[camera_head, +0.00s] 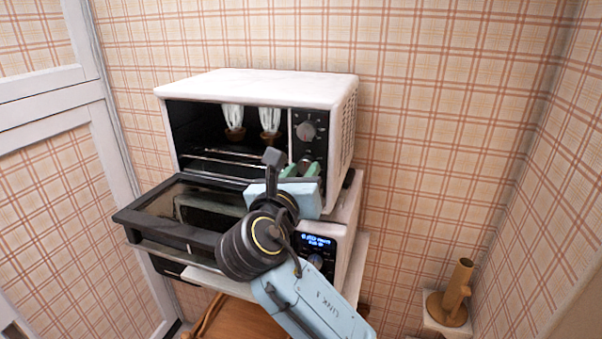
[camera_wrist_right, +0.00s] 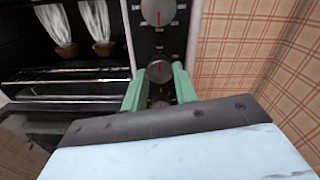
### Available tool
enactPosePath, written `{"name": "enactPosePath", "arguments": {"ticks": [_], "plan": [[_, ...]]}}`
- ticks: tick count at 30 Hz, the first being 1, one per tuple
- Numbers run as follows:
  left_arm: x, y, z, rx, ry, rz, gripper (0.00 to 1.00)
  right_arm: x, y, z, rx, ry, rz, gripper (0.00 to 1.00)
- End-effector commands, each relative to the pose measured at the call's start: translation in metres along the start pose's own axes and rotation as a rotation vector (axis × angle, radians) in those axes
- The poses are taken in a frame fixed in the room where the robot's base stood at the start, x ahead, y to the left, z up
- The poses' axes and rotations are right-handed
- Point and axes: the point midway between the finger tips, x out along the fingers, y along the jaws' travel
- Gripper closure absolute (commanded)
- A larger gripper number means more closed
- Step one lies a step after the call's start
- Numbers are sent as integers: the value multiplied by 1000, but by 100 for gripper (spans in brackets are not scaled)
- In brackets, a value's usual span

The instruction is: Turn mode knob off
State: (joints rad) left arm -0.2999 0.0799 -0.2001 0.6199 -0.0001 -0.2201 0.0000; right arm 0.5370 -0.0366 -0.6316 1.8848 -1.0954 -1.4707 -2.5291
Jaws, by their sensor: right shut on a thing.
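A white toaster oven (camera_head: 250,82) has a dark control panel with a column of round knobs on its right. The top knob (camera_head: 306,131) has a red pointer line and is free; it also shows in the wrist view (camera_wrist_right: 158,10). The middle knob (camera_wrist_right: 160,71) sits between the green fingertips of my right gripper (camera_wrist_right: 159,80), which are shut on it. Its red line is tilted. A lower knob (camera_wrist_right: 159,103) is partly hidden by the gripper. In the head view my right gripper (camera_head: 302,170) covers the lower panel. The knob labels are too small to read. My left gripper is not in view.
The oven's front door (camera_head: 165,225) is folded down and sticks out to the left of my arm. A second appliance with a blue display (camera_head: 318,240) is below. A wooden stand (camera_head: 452,295) is at lower right.

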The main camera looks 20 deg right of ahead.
Motion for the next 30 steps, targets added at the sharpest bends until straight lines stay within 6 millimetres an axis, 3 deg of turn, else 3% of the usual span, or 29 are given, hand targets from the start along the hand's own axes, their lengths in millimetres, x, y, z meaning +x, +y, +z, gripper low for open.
{"name": "enactPosePath", "arguments": {"ticks": [8, 9, 13, 23, 30], "plan": [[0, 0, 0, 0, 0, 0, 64, 0, 1, -3, -5, 7, 1, 94], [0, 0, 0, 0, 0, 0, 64, 0, 1, -3, -4, 7, 1, 66], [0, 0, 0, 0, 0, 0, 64, 0, 1, -2, -3, 5, 1, 50], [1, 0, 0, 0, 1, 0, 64, -3, 1, -1, 0, 2, 1, 50], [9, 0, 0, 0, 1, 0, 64, -40, 2, -2, 3, 2, 6, 50]]}}
